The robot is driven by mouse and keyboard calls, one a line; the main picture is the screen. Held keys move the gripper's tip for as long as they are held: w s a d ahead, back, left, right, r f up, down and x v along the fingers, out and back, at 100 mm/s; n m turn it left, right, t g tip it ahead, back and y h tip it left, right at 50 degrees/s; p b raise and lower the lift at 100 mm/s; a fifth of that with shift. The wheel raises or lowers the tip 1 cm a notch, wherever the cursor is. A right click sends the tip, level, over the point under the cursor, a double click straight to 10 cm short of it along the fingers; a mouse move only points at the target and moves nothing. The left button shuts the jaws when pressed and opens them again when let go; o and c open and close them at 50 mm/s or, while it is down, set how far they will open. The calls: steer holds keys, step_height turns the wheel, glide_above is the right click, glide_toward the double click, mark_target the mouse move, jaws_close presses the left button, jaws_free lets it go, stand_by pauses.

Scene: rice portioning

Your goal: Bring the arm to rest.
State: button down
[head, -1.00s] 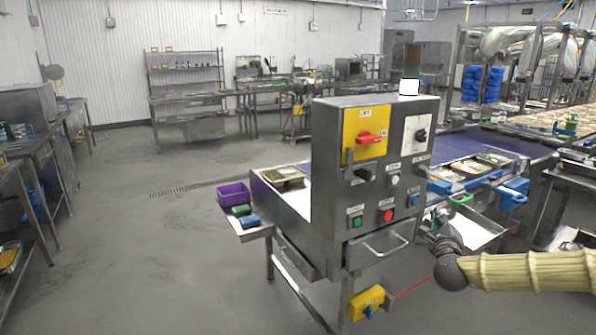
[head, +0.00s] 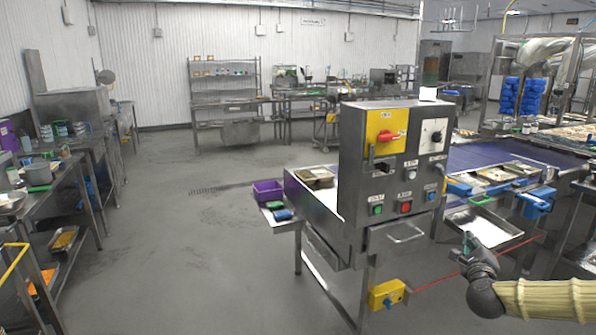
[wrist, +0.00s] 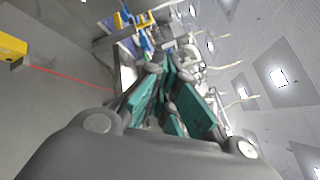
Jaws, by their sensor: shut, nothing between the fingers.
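My gripper (head: 469,240) is at the lower right of the head view, at the end of my arm in its pale ribbed sleeve. It is shut and empty, with its fingers pointing up in the picture. In the wrist view its teal-padded fingers (wrist: 166,72) show close together, with nothing held. In the head view it appears in front of a metal tray (head: 486,228) beside the conveyor. I cannot tell the exact gap between them.
A control cabinet (head: 392,150) with a yellow switch panel stands left of my gripper. A yellow box (head: 385,294) with a red cord sits low near my arm. Purple conveyor (head: 470,155) lies behind. Worktables (head: 62,175) stand at far left. The floor (head: 190,260) between is open.

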steer(key=s+a+f+n+g+y, duration=0.25)
steer(key=a+f+n+y, duration=0.45)
steer(key=a+f, duration=0.85)
steer(key=s+a+f+n+g+y, duration=0.1)
steer(key=s+a+f+n+g, duration=0.4)
steer(key=s+a+f+n, duration=0.6)
steer(key=s+a+f+n+g, duration=0.2)
steer(key=s+f+g, duration=0.1)
steer(key=s+f, duration=0.55)
steer(key=s+a+f+n+g, duration=0.25)
steer(key=s+f, duration=0.25)
steer(key=s, duration=0.6)
steer(key=s+d+f+n+g, duration=0.1)
steer(key=s+n, duration=0.1)
steer(key=s, duration=0.4)
steer(key=s+d+f+n+g+h, duration=0.1)
steer(key=s+n, duration=0.1)
steer(key=s, duration=0.3)
steer(key=s+d+f+n+g, duration=0.1)
steer(key=s+d+n+g, duration=0.1)
steer(key=s, duration=0.4)
steer(key=shift+s+n, duration=0.3)
steer(key=shift+n, duration=0.05)
